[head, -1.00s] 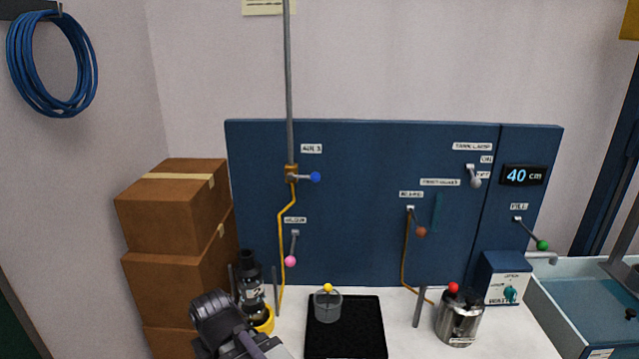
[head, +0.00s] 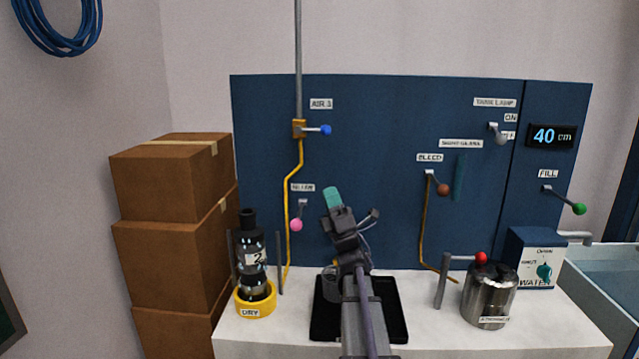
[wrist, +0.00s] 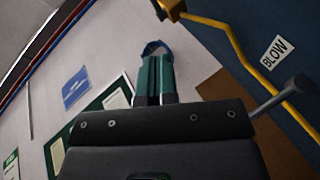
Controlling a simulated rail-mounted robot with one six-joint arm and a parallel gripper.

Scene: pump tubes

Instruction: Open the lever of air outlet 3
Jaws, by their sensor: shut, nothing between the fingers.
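The air outlet 3 valve is a brass block (head: 299,128) on a grey pipe, under the AIR 3 label (head: 321,103). Its lever (head: 325,130) has a blue knob and points level to the right. My gripper (head: 333,196) has teal fingers, shut and empty, pointing up below and slightly right of the blue knob, apart from it in the head view. In the wrist view, the closed fingers (wrist: 154,78) point toward the brass valve (wrist: 173,8). A bit of blue shows at their tips, likely the knob, partly hidden; I cannot tell if they touch.
A pink-knobbed lever (head: 296,224) sits below left of my gripper. A yellow tube (head: 288,200) runs down the blue panel. A black bottle (head: 251,255), black tray (head: 396,328) and steel pot (head: 488,296) stand on the white bench. Boxes (head: 172,255) are stacked left.

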